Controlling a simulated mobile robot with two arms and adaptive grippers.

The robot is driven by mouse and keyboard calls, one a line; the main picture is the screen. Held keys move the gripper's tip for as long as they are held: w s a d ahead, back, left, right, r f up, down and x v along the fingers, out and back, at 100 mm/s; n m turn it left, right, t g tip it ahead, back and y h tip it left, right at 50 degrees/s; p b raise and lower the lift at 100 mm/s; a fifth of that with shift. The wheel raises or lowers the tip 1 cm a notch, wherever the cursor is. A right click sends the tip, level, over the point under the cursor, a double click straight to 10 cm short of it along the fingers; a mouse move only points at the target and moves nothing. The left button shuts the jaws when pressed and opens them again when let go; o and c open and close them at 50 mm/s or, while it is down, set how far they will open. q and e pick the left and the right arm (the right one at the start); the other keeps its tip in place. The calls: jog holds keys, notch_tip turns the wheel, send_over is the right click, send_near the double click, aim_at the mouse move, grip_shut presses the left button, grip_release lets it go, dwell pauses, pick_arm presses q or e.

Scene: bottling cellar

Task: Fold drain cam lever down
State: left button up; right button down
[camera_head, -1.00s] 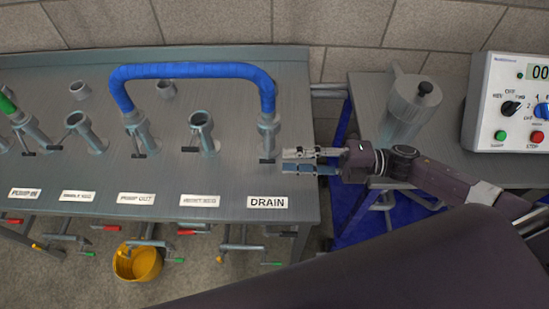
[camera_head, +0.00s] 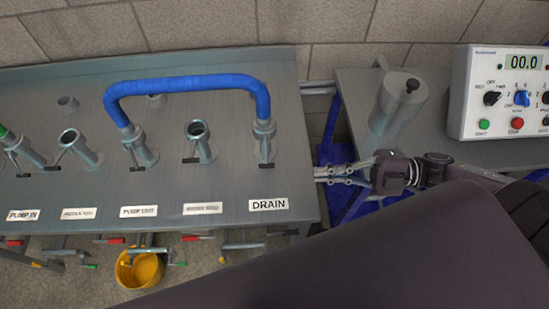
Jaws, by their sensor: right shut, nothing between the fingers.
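The drain port (camera_head: 264,139) stands upright at the right end of the grey panel, above the white DRAIN label (camera_head: 268,204). The right end of the blue hose (camera_head: 190,85) sits on it. A small dark cam lever tip (camera_head: 266,166) shows at the foot of the drain port, low against the panel. My right gripper (camera_head: 319,174) is just right of the panel's edge, apart from the drain port, fingers pointing left. It is shut and empty. My left gripper is not in view.
The hose's other end is on the PUMP OUT port (camera_head: 140,147). Several open ports with levers stand to the left. A metal jug (camera_head: 398,105) and a control box (camera_head: 508,95) are on the right bench. A yellow bucket (camera_head: 146,269) is below the panel.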

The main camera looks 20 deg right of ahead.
aim_at(266, 151)
jog(key=w+a+f+p, duration=0.1)
jog(key=w+a+f, duration=0.1)
jog(key=w+a, duration=0.4)
jog(key=a, duration=0.2)
jog(key=shift+a, duration=0.3)
jog(key=shift+s+f, duration=0.1)
dwell(0.4)
